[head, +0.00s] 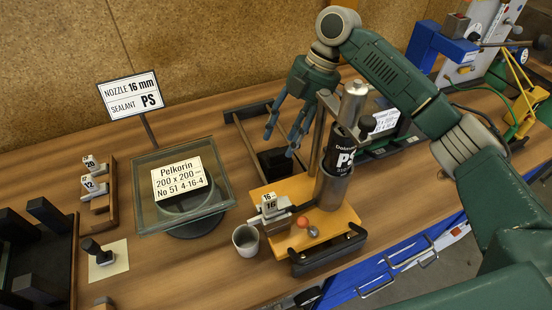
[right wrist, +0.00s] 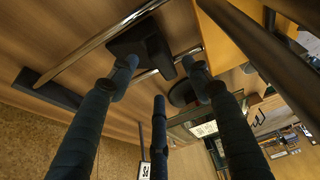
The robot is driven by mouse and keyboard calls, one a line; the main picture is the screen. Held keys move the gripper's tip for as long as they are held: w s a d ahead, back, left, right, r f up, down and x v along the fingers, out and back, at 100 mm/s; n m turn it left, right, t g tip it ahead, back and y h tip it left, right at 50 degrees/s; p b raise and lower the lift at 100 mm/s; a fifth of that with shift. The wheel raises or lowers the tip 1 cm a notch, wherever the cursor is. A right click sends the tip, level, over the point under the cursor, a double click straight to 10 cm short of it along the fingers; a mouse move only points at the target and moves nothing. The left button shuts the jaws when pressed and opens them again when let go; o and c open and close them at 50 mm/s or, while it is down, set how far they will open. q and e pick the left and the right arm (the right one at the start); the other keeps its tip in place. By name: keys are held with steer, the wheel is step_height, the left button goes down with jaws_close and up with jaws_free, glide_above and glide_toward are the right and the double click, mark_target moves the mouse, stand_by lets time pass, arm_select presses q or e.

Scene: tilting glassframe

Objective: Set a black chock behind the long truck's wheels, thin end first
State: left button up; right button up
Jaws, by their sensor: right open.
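A black block (head: 274,162), which looks like the chock, lies on the wooden table beside the far left side of the orange-topped truck (head: 346,214). In the right wrist view the dark block (right wrist: 142,46) looks wedge-like, near a thin metal rail. The truck carries a tall metal cylinder labelled PS; its wheels are hidden in the head view. My right gripper (head: 287,128) is open and empty, its fingers pointing down above the block. In the right wrist view its fingers (right wrist: 160,85) are spread, with a gap to the block. My left gripper is not in view.
A glass frame (head: 150,218) with a Pelkorin label stands left of the truck. A grey cup (head: 246,240) stands near the truck's left corner. A metal rail (head: 246,145) runs beside the block. A blue device (head: 440,45) stands back right.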

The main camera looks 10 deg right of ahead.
mark_target(279, 149)
steer(key=shift+x, duration=1.6)
steer(key=shift+c, duration=0.5)
jaws_close()
steer(key=shift+r, duration=0.1)
